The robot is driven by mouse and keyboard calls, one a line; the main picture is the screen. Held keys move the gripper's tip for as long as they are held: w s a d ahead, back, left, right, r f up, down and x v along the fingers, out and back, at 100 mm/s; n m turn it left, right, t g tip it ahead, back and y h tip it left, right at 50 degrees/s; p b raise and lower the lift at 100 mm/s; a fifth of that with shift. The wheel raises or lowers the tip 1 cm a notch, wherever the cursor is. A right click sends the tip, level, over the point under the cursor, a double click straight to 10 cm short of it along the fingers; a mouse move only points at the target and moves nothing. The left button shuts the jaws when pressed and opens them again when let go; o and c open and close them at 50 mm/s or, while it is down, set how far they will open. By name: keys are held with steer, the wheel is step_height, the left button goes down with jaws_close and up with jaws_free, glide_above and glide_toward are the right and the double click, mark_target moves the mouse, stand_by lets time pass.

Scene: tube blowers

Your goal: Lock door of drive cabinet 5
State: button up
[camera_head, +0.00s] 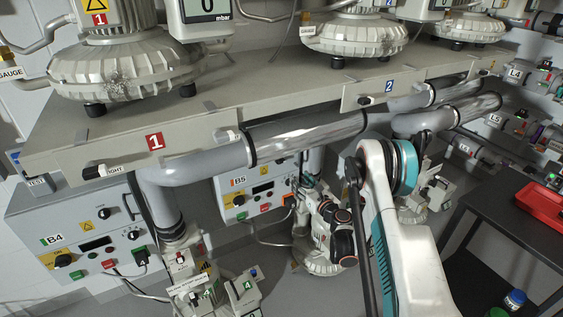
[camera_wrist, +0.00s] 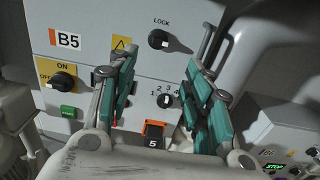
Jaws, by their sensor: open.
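Drive cabinet 5 is the light grey box marked B5 (camera_head: 238,181) under the bench in the head view, and its front panel (camera_wrist: 90,25) fills much of the wrist view. A black round knob (camera_wrist: 157,39) sits beside the word LOCK at the top of the panel; its pointer direction is hard to tell. My gripper (camera_wrist: 160,78) is open and empty, its teal fingers spread in front of the panel. The LOCK knob shows beyond the fingertips, between the fingers, and appears apart from them.
The panel also has an ON/OFF switch (camera_wrist: 64,80), a green button (camera_wrist: 68,112), a numbered selector (camera_wrist: 166,101) and an orange-black part marked 5 (camera_wrist: 153,134). Cabinet B4 (camera_head: 80,240) stands left. Thick pipes (camera_head: 300,135) run above. A dark table (camera_head: 500,215) is right.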

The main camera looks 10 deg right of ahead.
mark_target(282, 162)
steer(key=b+x, duration=0.1)
steer(key=x, duration=1.1)
steer(key=shift+w+f, duration=0.15)
steer(key=shift+f, duration=0.05)
steer(key=shift+b+x, duration=0.3)
steer(key=shift+x, duration=0.5)
steer(key=shift+r, duration=0.1)
steer(key=c, duration=1.1)
